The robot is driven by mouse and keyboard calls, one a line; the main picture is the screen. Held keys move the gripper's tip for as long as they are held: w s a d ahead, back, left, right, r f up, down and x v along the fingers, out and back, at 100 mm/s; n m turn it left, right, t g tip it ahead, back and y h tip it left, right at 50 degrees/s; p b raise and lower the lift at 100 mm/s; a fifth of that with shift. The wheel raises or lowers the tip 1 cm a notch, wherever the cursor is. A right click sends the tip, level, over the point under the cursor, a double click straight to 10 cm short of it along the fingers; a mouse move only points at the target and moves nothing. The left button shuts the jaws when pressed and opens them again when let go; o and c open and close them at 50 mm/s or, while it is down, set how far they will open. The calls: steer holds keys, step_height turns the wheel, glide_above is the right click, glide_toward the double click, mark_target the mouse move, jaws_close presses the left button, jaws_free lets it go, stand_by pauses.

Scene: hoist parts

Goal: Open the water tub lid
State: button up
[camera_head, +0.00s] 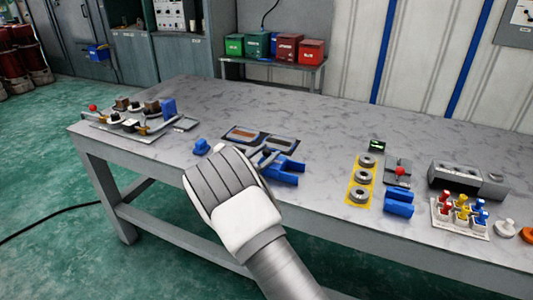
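I cannot surely tell which thing is the water tub. A grey box-like unit (456,174) with round marks on its front stands at the right of the table, and no raised lid shows on it. My white and grey wrist fills the lower middle of the view. My gripper (268,156) shows only as small dark parts past the wrist, near a blue forked block (281,170). The wrist hides most of it, so I cannot tell whether its fingers are open or holding anything.
The grey table (320,125) has a clear back half. A yellow strip (353,194) with grey rings, a blue block (399,203) and a rack (461,226) of coloured pegs stand on the right. A tray (105,122) of parts stands on the left.

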jaws_close()
stand_by(1.2)
